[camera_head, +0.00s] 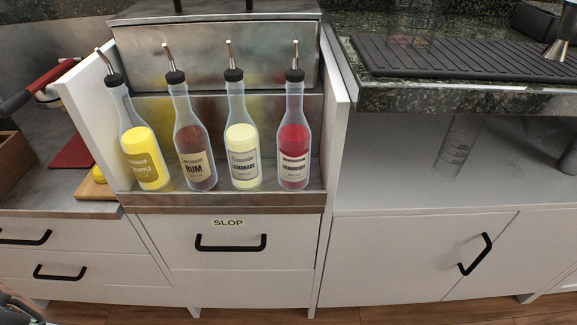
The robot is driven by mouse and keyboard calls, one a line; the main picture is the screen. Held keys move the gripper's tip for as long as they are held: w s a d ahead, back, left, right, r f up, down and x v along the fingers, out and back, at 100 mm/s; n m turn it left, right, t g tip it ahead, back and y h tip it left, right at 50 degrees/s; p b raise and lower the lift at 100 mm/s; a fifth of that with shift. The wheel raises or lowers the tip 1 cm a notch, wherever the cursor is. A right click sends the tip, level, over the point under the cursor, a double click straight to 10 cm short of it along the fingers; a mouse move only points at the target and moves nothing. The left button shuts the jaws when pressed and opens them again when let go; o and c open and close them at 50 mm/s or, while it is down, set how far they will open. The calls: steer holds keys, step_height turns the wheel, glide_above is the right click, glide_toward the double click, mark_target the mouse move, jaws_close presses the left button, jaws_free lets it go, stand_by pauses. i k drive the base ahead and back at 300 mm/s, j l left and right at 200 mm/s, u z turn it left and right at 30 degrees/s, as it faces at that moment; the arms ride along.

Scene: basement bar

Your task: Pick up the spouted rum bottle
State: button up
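The spouted rum bottle (195,140) stands on a steel shelf (230,201) in a white-sided bay. It is second from the left in a row of bottles. It has a clear neck, brown-red contents, a label reading RUM, a black collar and a metal pour spout. A yellow pineapple bottle (146,150) stands to its left, leaning left in the picture. A pale lemonade bottle (243,150) stands to its right, and a red cranberry bottle (293,150) is farther right. Narrow gaps separate the bottles.
White side panels (334,110) bound the bay, with a steel back behind the bottles. A SLOP drawer (230,240) is below. A black drip mat (460,60) lies on the counter at right. A red-handled item (52,77) sits at left.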

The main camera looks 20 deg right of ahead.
mark_target(192, 142)
steer(key=j+z, duration=0.5)
steer(key=j, duration=1)
steer(key=k+z, duration=0.1)
steer(key=z, duration=1.4)
steer(key=u, duration=1.25)
